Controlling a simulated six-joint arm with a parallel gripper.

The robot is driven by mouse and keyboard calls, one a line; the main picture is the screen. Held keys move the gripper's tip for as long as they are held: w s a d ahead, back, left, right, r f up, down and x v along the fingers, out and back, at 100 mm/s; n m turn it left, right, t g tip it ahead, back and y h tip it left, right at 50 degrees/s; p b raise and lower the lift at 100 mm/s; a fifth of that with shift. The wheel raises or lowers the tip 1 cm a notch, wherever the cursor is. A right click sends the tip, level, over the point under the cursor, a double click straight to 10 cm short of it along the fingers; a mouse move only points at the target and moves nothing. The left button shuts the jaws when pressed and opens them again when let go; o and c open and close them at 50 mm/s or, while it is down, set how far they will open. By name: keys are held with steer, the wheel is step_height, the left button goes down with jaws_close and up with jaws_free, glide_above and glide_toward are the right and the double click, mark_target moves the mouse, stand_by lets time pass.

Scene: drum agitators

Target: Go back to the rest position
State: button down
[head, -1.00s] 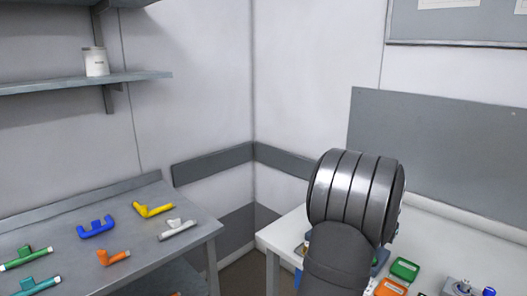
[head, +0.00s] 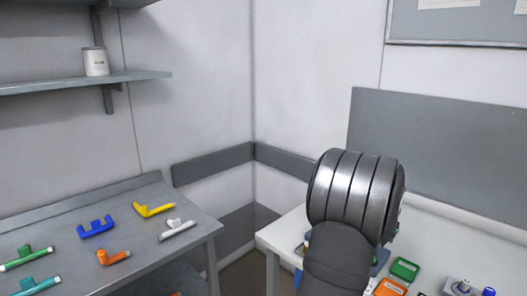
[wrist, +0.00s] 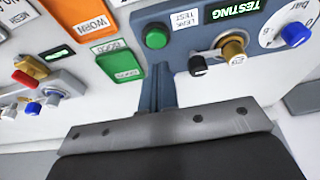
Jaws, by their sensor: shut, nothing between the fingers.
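My gripper (wrist: 164,88) shows in the wrist view with its two dark fingers together and nothing between them. The fingers point at the blue-grey test panel (wrist: 187,62), which bears a green button (wrist: 156,38), knobs, a "TESTING" label and a gauge. I cannot tell whether the fingertips touch the panel. In the head view my arm stands over the white table (head: 278,238) and hides my gripper and most of the panel.
Green (head: 404,269) and orange (head: 390,288) bins lie on the white table beside my arm. A grey bench (head: 150,262) at left holds several coloured pipe-like parts, including a yellow one (head: 153,210). A shelf (head: 130,77) with a white jar (head: 95,62) is above.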

steer(key=shift+f, duration=1.95)
stand_by(2.0)
steer(key=c, duration=1.6)
jaws_free()
steer(key=shift+w+r, duration=0.2)
steer(key=shift+r, duration=0.05)
steer(key=o, duration=1.4)
steer(key=w+a+r, duration=0.1)
steer(key=w+r, duration=0.1)
steer(key=w+a+r+g, duration=0.1)
steer(key=w+r, duration=0.1)
steer(key=r, duration=0.1)
steer(key=w+a+r+g+h, duration=0.1)
steer(key=w+r, duration=0.2)
steer(key=shift+a+r+n, duration=0.1)
steer(key=shift+a+n, duration=0.25)
steer(key=shift+n, duration=0.05)
steer(key=shift+o, duration=1)
steer(key=w+a+r+g+h, duration=0.1)
steer(key=w+a+r, duration=0.1)
steer(key=a+r, duration=0.2)
step_height(320, 180, up, 3)
steer(key=shift+w+r+g, duration=0.2)
steer(key=shift+w+g, duration=0.1)
steer(key=x, duration=0.9)
steer(key=shift+f, duration=0.3)
steer(key=shift+r, duration=0.1)
